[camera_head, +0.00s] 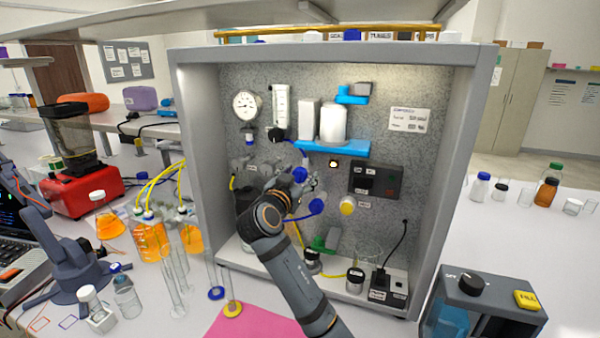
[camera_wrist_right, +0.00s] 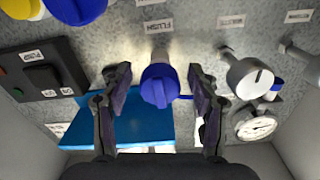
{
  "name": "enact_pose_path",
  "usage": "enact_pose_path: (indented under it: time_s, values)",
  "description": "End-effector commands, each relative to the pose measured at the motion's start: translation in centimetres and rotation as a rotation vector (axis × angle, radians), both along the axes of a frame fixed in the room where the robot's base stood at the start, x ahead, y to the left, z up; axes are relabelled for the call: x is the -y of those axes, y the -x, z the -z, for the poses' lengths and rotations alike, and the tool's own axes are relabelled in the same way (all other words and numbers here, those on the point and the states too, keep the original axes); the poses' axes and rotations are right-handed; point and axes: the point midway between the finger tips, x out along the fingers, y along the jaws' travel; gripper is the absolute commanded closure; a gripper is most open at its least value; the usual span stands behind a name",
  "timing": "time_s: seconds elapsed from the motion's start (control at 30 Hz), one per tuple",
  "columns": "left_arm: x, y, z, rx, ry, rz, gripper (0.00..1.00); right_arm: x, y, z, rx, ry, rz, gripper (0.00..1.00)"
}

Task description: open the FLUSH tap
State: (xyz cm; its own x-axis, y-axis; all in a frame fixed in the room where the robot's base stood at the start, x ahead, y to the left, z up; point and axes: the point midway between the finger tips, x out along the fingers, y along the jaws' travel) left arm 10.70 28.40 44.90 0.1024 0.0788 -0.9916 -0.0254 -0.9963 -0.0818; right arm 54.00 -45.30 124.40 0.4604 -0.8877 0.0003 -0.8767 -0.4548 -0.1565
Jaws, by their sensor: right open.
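The FLUSH tap is a round blue knob (camera_head: 300,174) on the speckled back panel of the rig, below the blue shelf. In the right wrist view the tap (camera_wrist_right: 160,86) is in the middle, with the FLUSH label (camera_wrist_right: 158,26) beside it. My right gripper (camera_head: 308,186) is at the panel by the tap, partly covered by its own wrist. In the wrist view my right gripper (camera_wrist_right: 159,78) is open, one finger on each side of the knob, with gaps visible on both sides. I see no left gripper.
Another blue knob (camera_head: 316,206) is just below right of the tap. The blue shelf (camera_head: 332,148) holds white canisters above it. A black switch box (camera_head: 376,182) is to the right; grey valves and a gauge (camera_head: 246,105) are to the left. Glassware stands on the rig floor.

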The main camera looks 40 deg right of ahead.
Motion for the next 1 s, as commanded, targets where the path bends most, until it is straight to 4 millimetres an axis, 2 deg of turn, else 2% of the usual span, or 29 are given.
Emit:
enact_pose_path:
  time_s: [0.1, 0.5, 0.77, 1.0]
  values:
    - [-0.2, 0.4, 0.0, -0.007, -0.002, 0.000, 0.51, 0.0, 0.0, 0.0, 0.000, 0.000, 0.000, 0.41]
    - [0.9, 0.3, 0.1, -0.005, 0.011, -0.003, 0.51, 0.0, 0.0, 0.0, 0.000, 0.000, 0.000, 0.95]
    - [0.9, 0.0, 0.0, 0.000, 0.011, -0.003, 0.51, 0.0, 0.0, 0.0, -0.026, 0.013, 0.000, 0.95]
    - [0.6, 0.0, -0.3, 0.000, 0.007, -0.002, 0.51, 0.0, 0.0, -0.1, -0.141, 0.074, 0.000, 0.96]
